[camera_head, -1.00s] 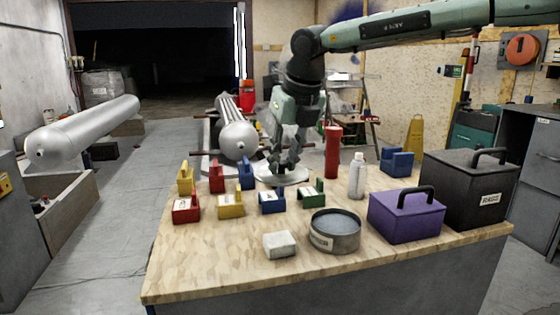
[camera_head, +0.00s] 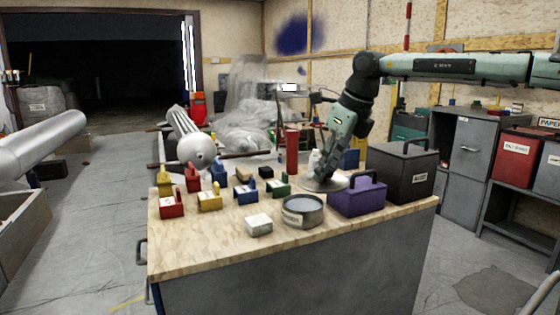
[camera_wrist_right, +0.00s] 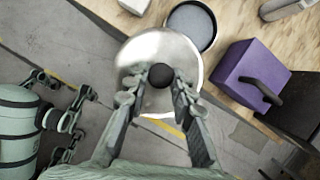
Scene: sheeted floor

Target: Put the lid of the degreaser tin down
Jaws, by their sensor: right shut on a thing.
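The lid is a round, shiny silver disc (camera_head: 320,184) with a black knob. My right gripper (camera_head: 318,175) is shut on the knob, and the lid looks held off the worktop. In the right wrist view the gripper's fingers (camera_wrist_right: 162,78) pinch the knob, and the lid (camera_wrist_right: 140,55) covers part of the table edge and floor. The degreaser tin (camera_head: 302,212) is round, grey and uncovered, near the table's front; it also shows beyond the lid in the wrist view (camera_wrist_right: 210,45). My left gripper (camera_wrist_right: 77,110) shows at the wrist view's left edge, its fingers apart and empty.
A purple box (camera_head: 358,198) and a black box (camera_head: 402,172) stand right of the tin. A white block (camera_head: 259,225) is left of it. Small coloured caddies and a red cylinder (camera_head: 292,152) stand behind. The wooden top (camera_head: 205,243) is bare at the front left.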

